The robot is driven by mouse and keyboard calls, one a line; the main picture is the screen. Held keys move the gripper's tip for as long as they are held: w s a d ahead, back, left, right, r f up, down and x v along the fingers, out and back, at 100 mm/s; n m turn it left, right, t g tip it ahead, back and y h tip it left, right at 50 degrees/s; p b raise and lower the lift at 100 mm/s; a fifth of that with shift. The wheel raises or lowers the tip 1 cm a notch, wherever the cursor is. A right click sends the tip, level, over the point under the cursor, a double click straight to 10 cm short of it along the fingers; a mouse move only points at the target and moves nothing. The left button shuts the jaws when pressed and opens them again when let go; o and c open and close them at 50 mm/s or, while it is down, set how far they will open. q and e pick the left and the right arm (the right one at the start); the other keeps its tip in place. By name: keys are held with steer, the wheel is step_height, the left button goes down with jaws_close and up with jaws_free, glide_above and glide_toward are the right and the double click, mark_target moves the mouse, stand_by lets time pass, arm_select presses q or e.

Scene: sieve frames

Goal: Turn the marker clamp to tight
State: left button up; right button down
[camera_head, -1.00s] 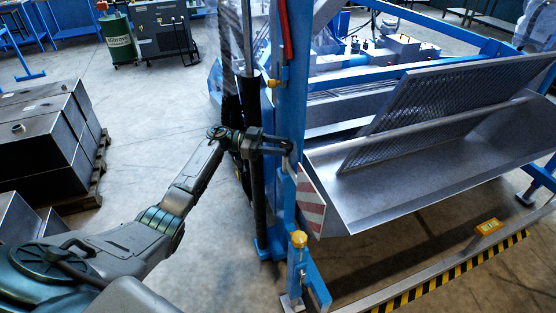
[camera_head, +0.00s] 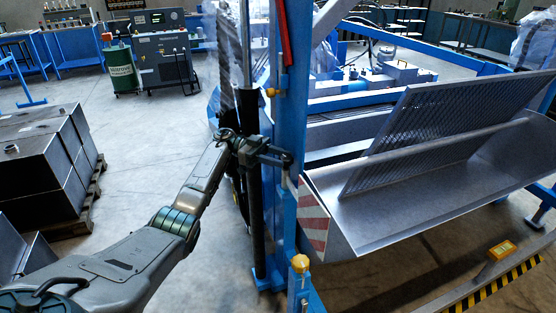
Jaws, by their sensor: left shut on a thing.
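A red-and-white striped marker plate (camera_head: 312,216) hangs at the side of the blue upright post, beside the metal trough. My left arm reaches in from the left, and my left gripper (camera_head: 280,156) is at the post just above the marker plate. Its jaws are shut on a small dark part at the post, which looks like the marker clamp (camera_head: 287,160). The fingers hide most of the clamp, so I cannot tell how far it is turned. My right gripper is not in view.
A blue post (camera_head: 291,100) stands close by the gripper. A metal trough (camera_head: 400,215) with a perforated sieve plate (camera_head: 440,125) lies to the right. A yellow-capped knob (camera_head: 300,264) stands below. Dark boxes (camera_head: 45,165) sit on a pallet at left. Open floor lies between.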

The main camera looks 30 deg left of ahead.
arm_select(q)
steer(key=o, duration=0.8)
steer(key=shift+o, duration=0.9)
steer(key=shift+s+r, duration=0.15)
steer(key=shift+a, duration=0.15)
